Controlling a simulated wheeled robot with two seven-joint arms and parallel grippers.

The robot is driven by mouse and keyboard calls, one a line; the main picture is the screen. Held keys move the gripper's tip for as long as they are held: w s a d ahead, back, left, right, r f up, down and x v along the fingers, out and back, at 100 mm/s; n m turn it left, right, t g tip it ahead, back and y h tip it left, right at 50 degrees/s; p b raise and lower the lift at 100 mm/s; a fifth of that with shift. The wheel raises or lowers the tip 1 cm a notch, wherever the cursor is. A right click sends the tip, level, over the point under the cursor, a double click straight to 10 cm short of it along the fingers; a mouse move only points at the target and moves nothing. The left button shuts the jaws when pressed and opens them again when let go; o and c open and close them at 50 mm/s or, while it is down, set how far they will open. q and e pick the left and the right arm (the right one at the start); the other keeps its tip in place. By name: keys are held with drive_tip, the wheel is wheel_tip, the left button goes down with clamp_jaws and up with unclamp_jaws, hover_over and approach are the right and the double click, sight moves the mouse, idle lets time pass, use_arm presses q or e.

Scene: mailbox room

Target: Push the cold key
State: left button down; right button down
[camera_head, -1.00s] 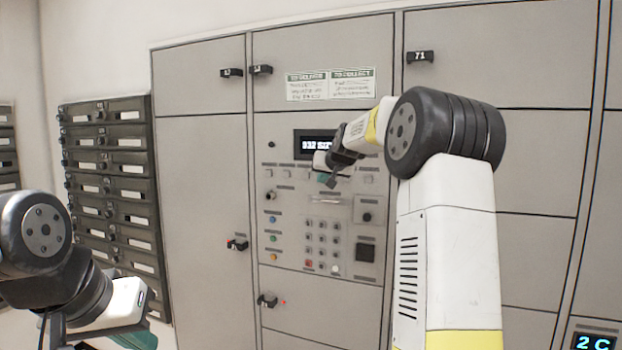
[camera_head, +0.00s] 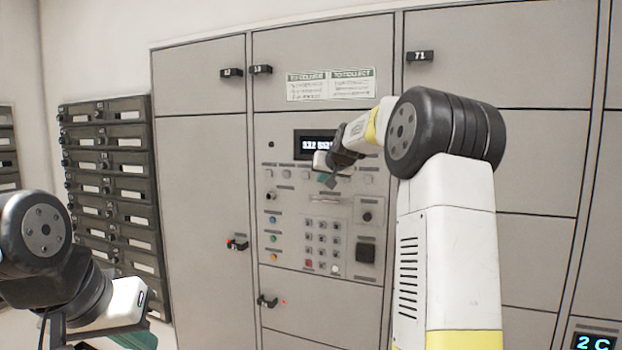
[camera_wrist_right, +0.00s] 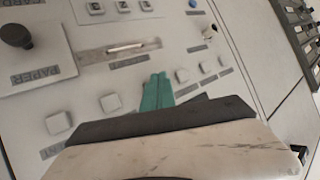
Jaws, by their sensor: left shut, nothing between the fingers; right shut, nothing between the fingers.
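A row of small pale square keys runs under the lit display (camera_head: 318,146) on the locker's control panel (camera_head: 292,200). Their labels are too small or blurred to read, so I cannot tell which is the cold key. My right gripper (camera_head: 327,181) is shut and empty, its teal fingertips at this row. In the right wrist view, the fingertips (camera_wrist_right: 157,91) lie between one pale key (camera_wrist_right: 111,102) and another (camera_wrist_right: 182,75). They may cover a key, and contact cannot be told. My left gripper (camera_head: 135,338) is shut and empty at the lower left, partly cut off.
Below the row are a slot (camera_head: 326,199), a keypad (camera_head: 322,239), coloured buttons and a dark round knob (camera_head: 367,216). A black knob also shows in the wrist view (camera_wrist_right: 16,36). Dark mailboxes (camera_head: 112,190) stand at the left. My right forearm hides part of the lockers.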

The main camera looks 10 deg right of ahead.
drive_tip(key=shift+w+d, duration=0.1)
drive_tip(key=shift+w, duration=0.05)
drive_tip(key=shift+w+d, duration=0.15)
drive_tip(key=shift+w, duration=0.05)
idle(0.3)
drive_tip(key=shift+w+d, duration=0.2)
drive_tip(key=shift+w, duration=0.15)
idle(0.7)
drive_tip(key=shift+s+a, duration=0.1)
drive_tip(key=shift+s, duration=0.05)
drive_tip(key=shift+s+a, duration=0.35)
drive_tip(key=shift+s, duration=0.2)
drive_tip(key=shift+s+a, duration=0.7)
drive_tip(key=shift+s, duration=0.35)
drive_tip(key=shift+s+a, duration=0.7)
drive_tip(key=shift+s, duration=0.35)
